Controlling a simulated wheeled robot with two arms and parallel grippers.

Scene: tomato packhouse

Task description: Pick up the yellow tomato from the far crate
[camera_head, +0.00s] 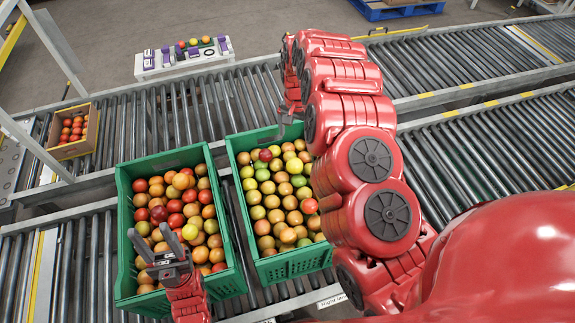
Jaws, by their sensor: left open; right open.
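Two green crates of mixed tomatoes stand side by side on the near roller conveyor: a left crate (128,235) and a right crate (236,205). In the right crate, a yellow tomato (294,166) lies towards the right side, and another yellowish one (249,184) lies near the left wall. The left crate holds mostly red and orange tomatoes, with a yellowish one (190,232). My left gripper (165,246) is open and empty over the left crate. My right gripper (283,124) is open at the far edge of the right crate, partly hidden by my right arm.
A small cardboard box (83,150) of red tomatoes sits on the far conveyor (175,115) at left. Behind it is a white stand (160,69) with a few tomatoes. A blue pallet (395,9) lies on the floor. My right arm covers part of the right crate. The conveyor at right is clear.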

